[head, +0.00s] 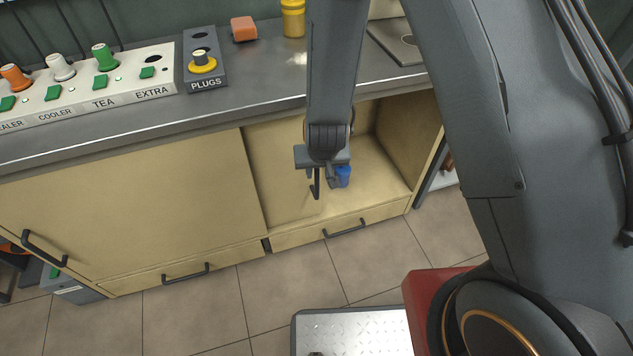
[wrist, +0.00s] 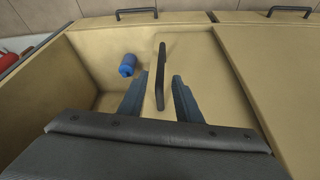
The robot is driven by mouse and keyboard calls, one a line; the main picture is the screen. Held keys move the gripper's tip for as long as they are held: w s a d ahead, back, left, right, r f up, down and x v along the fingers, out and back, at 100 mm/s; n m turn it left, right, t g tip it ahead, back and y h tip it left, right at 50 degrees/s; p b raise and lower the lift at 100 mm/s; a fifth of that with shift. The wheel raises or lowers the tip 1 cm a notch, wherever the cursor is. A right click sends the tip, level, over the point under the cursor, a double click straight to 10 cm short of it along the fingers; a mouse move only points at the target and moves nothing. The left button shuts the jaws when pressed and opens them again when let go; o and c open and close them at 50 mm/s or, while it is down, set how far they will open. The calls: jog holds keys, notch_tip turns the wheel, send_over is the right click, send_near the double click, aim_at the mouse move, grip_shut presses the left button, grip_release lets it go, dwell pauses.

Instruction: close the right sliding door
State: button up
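The right sliding door (head: 283,170) is a tan panel slid partly behind the left sliding door (head: 130,215). The right part of the cabinet stands open. The right door's dark bar handle (head: 317,185) shows just below my gripper (head: 323,172). In the wrist view the handle (wrist: 160,75) stands on the right door (wrist: 205,65), between the two fingers of my gripper (wrist: 161,80). The fingers are apart, with a visible gap on each side of the handle. The handle's lower end is close to the fingers; contact cannot be told.
A blue cylinder (head: 343,176) lies inside the open compartment, near the handle. Drawers with dark handles (head: 345,228) run below. The grey counter (head: 265,75) above carries a button panel (head: 100,85), an orange block (head: 244,29) and a yellow jar (head: 293,18). Tiled floor lies in front.

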aim_at(317, 178)
jog(key=shift+b+x, duration=0.4)
jog(key=shift+x, duration=3.8)
grip_shut()
